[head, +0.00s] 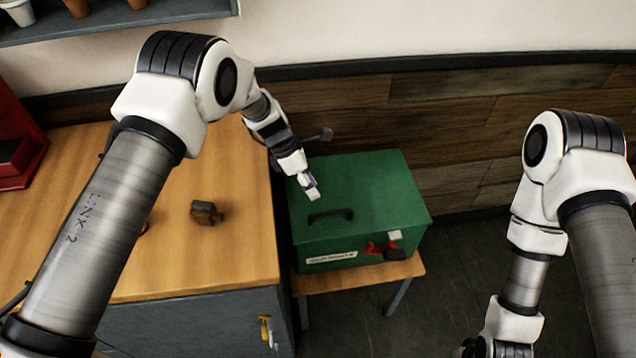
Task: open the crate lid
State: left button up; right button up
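A green crate (385,187) with its lid down sits on a small wooden stool to the right of the counter. A black handle (331,215) lies on top of the lid, near its front edge. A red latch (374,248) with a black part beside it shows on the crate's front face. My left gripper (312,190) is over the lid's left part, just behind the handle and apart from it; its finger opening is too small to tell. My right gripper (487,350) is low at the bottom edge, right of the crate, partly cut off.
A wooden counter (240,245) stands left of the crate, with a small brown object (206,212) on it. A red machine (15,140) stands at the far left. A shelf with pots (120,20) hangs above. Floor right of the stool (411,272) is clear.

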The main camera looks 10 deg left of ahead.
aim_at(327, 212)
pick_arm(q)
jog(key=s+d+f, duration=0.1)
jog(key=s+d+f+p, duration=0.1)
jog(key=shift+d, duration=0.3)
jog(key=f, duration=0.3)
jog(key=d+f, duration=0.1)
jog(key=shift+w+f, duration=0.2)
jog(key=shift+w, duration=0.15)
jog(key=shift+s+d+r, duration=0.15)
jog(key=shift+s+r, duration=0.05)
jog(key=c, duration=0.5)
grip_shut()
pick_arm(e)
jog(key=shift+s+d+r, duration=0.15)
jog(key=shift+s+r, duration=0.55)
jog(key=shift+r, duration=0.2)
